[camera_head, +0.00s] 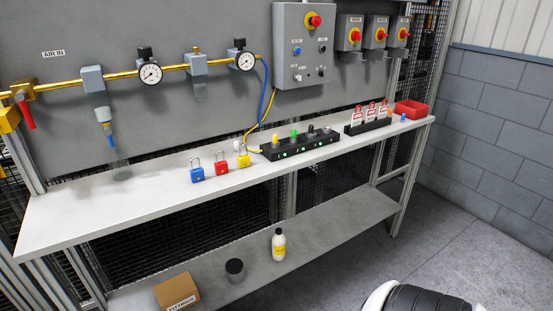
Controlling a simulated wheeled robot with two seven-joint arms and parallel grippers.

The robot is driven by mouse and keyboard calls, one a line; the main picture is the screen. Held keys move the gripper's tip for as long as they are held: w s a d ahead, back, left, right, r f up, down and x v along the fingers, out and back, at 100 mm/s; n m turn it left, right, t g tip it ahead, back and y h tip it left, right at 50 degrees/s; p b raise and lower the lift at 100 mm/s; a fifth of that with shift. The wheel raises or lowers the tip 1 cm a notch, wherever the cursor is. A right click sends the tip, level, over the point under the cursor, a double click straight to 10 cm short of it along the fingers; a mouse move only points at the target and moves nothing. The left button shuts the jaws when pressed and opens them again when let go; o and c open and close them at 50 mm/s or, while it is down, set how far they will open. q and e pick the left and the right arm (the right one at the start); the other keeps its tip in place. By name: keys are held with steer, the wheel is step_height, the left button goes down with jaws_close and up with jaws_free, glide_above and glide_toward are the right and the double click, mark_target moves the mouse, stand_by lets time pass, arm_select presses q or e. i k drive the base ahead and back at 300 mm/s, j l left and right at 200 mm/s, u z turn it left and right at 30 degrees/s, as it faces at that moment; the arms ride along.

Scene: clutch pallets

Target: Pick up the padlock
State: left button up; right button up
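Three padlocks stand upright in a row near the front edge of the upper white shelf. The blue padlock (197,174) is on the left, the red padlock (222,167) in the middle, and the yellow padlock (243,160) on the right. Their metal shackles point up. They stand slightly apart, with nothing gripping them. Neither of my grippers shows in the head view, so their state and their distance from the padlocks cannot be seen.
Right of the padlocks are a black block (300,145) with coloured knobs, a tag rack (368,127) and a red bin (410,109). A gauged pipe (120,74) runs above. A box (177,292) and bottle (278,246) stand below.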

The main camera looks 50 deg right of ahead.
mark_target(197, 175)
steer(key=z, duration=1.1)
